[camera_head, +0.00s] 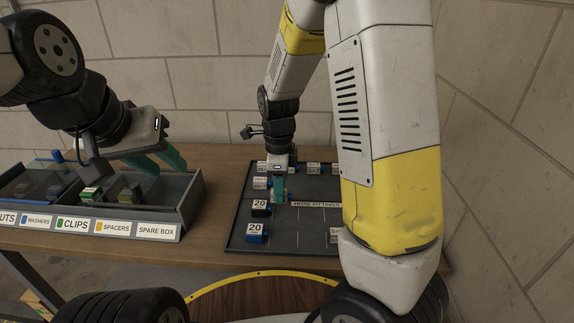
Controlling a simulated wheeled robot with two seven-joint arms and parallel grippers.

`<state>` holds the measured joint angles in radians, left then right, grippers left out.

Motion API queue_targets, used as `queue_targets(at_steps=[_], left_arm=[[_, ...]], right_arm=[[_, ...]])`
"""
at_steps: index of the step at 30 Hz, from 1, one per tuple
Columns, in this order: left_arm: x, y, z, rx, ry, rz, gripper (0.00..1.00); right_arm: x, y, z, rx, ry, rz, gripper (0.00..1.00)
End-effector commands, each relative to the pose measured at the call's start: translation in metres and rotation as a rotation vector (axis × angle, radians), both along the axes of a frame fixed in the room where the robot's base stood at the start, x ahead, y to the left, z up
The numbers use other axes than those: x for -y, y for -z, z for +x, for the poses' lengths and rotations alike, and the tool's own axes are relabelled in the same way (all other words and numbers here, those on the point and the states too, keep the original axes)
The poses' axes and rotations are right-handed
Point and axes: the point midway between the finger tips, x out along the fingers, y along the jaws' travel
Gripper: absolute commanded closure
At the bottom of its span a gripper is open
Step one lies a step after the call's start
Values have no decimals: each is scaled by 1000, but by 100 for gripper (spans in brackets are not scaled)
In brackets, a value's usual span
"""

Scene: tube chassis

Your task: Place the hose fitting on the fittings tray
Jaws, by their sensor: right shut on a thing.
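The dark fittings tray (290,240) lies on the wooden bench and carries a "HOSE FITTINGS" label. My right gripper (279,194) points down over the tray's left part, its green fingers shut on a small hose fitting (290,197). Only a bit of blue shows beside the fingers, and I cannot tell whether the fitting touches the tray.
The divided parts bin (192,207) has compartments labelled washers, clips, spacers and spare box, with a green clip piece (90,193) inside. White-topped pieces (313,169) stand along the tray's back. My right arm hides the tray's right side. Bare bench (215,215) separates bin and tray.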

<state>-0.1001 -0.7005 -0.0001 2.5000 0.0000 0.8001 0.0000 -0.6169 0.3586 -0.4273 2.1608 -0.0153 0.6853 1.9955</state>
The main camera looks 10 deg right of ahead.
Motion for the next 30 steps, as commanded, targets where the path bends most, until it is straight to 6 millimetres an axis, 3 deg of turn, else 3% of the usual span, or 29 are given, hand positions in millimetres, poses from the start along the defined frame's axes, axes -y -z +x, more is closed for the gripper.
queue_targets(at_steps=[6,12,17,25,30], left_arm=[[0,0,0,0,0,0,64],[0,0,0,0,0,0,64],[0,0,0,0,0,0,64],[0,0,0,0,0,0,64],[0,0,0,0,0,0,64]], right_arm=[[22,7,57,0,4,-1,100],[35,10,95,1,0,-1,100],[38,11,104,-1,0,0,100],[38,43,104,-4,0,0,100],[38,46,104,0,-1,0,100]])
